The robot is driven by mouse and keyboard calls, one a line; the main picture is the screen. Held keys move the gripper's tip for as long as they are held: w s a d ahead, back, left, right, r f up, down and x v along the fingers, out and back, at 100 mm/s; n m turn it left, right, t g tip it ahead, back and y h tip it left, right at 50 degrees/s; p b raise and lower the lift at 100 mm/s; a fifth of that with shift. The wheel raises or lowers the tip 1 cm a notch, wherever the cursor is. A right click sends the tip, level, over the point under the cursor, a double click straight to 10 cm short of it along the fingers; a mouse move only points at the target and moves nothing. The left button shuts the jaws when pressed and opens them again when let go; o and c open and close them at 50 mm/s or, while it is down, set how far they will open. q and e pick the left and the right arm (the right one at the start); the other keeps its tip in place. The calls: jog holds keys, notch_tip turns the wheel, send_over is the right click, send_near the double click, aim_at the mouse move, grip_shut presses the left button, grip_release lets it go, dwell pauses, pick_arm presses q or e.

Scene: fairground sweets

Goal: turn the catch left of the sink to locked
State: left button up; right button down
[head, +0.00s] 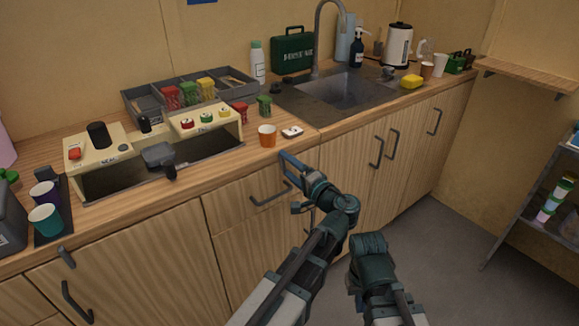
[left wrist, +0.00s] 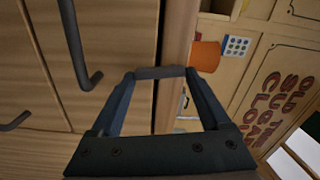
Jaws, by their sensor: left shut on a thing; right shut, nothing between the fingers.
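My left gripper (head: 291,163) is at the cabinet front just below the worktop's edge, left of the sink (head: 345,90). In the left wrist view its two fingers (left wrist: 160,73) close on a short dark grey bar, the catch (left wrist: 158,72), which spans between the fingertips. The bar lies across the line of the worktop edge there. In the head view the fingers hide the catch, and I see no marking for its setting. My right arm (head: 370,265) shows at the lower middle, but I cannot make out its gripper.
A drawer handle (head: 270,196) is just left of the left gripper. An orange cup (head: 267,136) and a small patterned item (head: 292,132) stand on the worktop above it. Another dark catch (head: 66,257) is at the far left.

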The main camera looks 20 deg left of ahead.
pick_arm(q)
jog(key=shift+s+a+m, duration=0.1)
jog(key=shift+m, duration=0.9)
pick_arm(e)
jog(key=shift+f, duration=0.1)
pick_arm(q)
jog(key=o, duration=1.2)
jog(key=shift+f, duration=0.1)
